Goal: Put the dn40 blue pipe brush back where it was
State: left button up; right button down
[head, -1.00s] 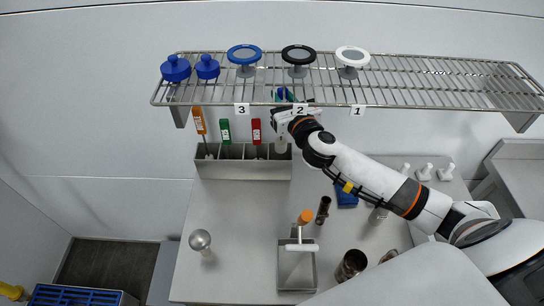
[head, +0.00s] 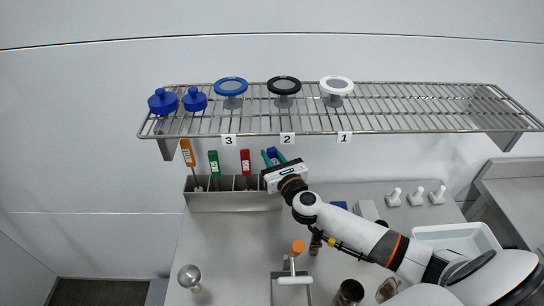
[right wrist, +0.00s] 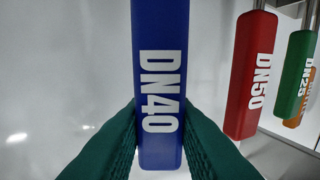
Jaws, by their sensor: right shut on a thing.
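The blue DN40 brush handle (right wrist: 160,60) is upright between the two green fingers of my right gripper (right wrist: 160,150) in the right wrist view. In the head view my right gripper (head: 274,159) is shut on the blue brush (head: 271,152), at the right end of the steel brush rack (head: 235,201). The lower part of the brush is hidden behind my gripper, so I cannot tell whether it is inside the rack. The red DN50 brush (head: 246,163), green DN25 brush (head: 214,164) and orange brush (head: 187,153) stand in the rack to the left. My left gripper is not in view.
A wire shelf (head: 420,120) hangs above the rack, with blue caps and round-topped fittings on it. On the counter are an orange-topped item (head: 297,247), a steel cup (head: 350,291), a white tray (head: 465,228) and white fittings (head: 416,197).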

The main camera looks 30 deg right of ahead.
jog(key=c, duration=1.2)
grip_release()
jog(key=shift+f, duration=0.1)
jog(key=s+b, duration=0.2)
jog(key=s, duration=1)
jog(key=shift+a+r, duration=0.2)
jog(key=shift+a, duration=0.15)
